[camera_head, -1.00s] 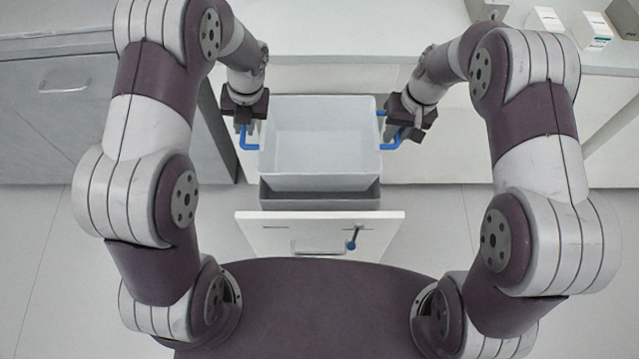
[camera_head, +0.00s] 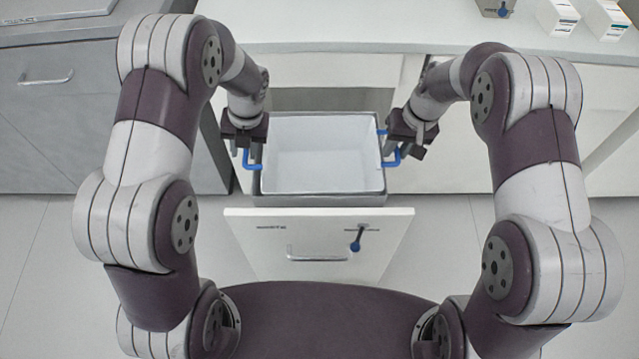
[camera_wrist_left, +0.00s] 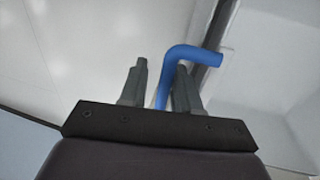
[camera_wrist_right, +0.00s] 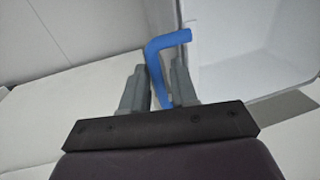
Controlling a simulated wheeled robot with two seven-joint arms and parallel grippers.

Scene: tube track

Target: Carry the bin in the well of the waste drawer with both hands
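The white bin (camera_head: 323,187) sits upright in the well of the pulled-out waste drawer (camera_head: 319,225). The drawer's grey inner wall shows around it. A blue handle stands on each side of the bin. My left gripper (camera_head: 247,158) is at the left handle (camera_wrist_left: 185,53); in the left wrist view its fingers stand apart around the handle with a gap. My right gripper (camera_head: 396,154) is at the right handle (camera_wrist_right: 168,42), its fingers also apart around it. The bin's underside is hidden inside the drawer.
The drawer's white front has a bar handle and a blue lever (camera_head: 356,240). A white counter (camera_head: 400,35) runs behind, with small boxes (camera_head: 604,18) at the right. A grey cabinet (camera_head: 60,110) stands at the left. The floor beside the drawer is clear.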

